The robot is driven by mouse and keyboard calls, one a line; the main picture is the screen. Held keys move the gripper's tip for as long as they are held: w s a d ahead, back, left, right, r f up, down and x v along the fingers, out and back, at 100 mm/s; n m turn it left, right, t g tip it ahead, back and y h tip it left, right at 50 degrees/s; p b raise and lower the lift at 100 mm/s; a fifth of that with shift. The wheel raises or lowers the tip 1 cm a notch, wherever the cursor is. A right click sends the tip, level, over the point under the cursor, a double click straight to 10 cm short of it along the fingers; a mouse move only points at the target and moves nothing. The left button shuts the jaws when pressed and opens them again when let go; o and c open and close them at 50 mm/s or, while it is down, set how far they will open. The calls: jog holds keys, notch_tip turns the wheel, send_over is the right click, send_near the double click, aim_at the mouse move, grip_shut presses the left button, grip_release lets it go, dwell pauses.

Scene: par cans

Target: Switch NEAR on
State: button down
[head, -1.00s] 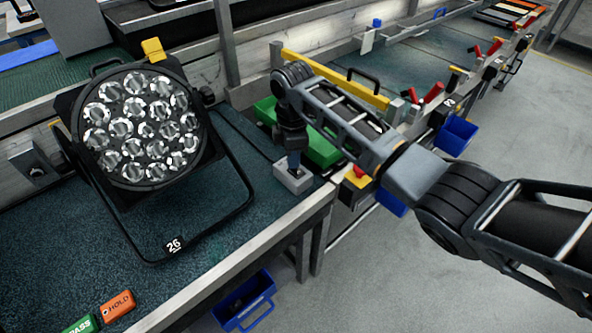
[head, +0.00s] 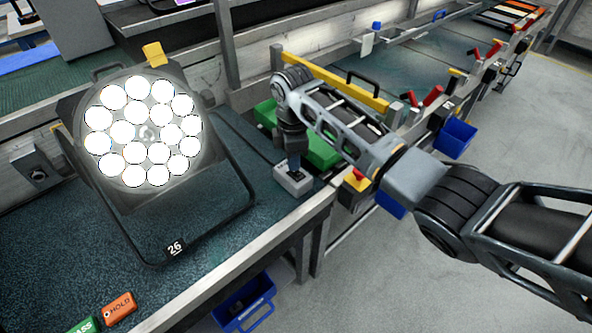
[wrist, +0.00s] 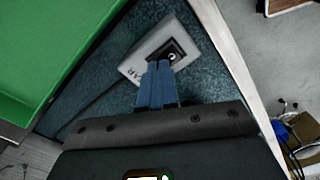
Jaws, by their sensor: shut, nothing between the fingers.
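The par can (head: 146,132) marked 26 stands on the bench at the left in the head view, and its lenses glow bright white. A small light-grey switch box (head: 293,180) sits near the bench's front right corner. In the wrist view the box (wrist: 135,68) shows lettering ending in "AR" and a black rocker (wrist: 174,56) with a round mark. My gripper (head: 293,163) points down at the box. In the wrist view its blue fingers (wrist: 158,68) are together with nothing between them, their tips at the rocker's near edge. The fingers hide part of the rocker.
A green bin (head: 318,148) stands just behind the switch box. Orange HOLD (head: 119,306) and green PASS (head: 83,325) blocks lie at the bench's front left. A blue bin (head: 244,303) is below the bench edge. Floor at the right is open.

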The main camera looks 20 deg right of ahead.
notch_tip(320, 180, up, 6)
jog(key=p, duration=0.5)
dwell(0.5)
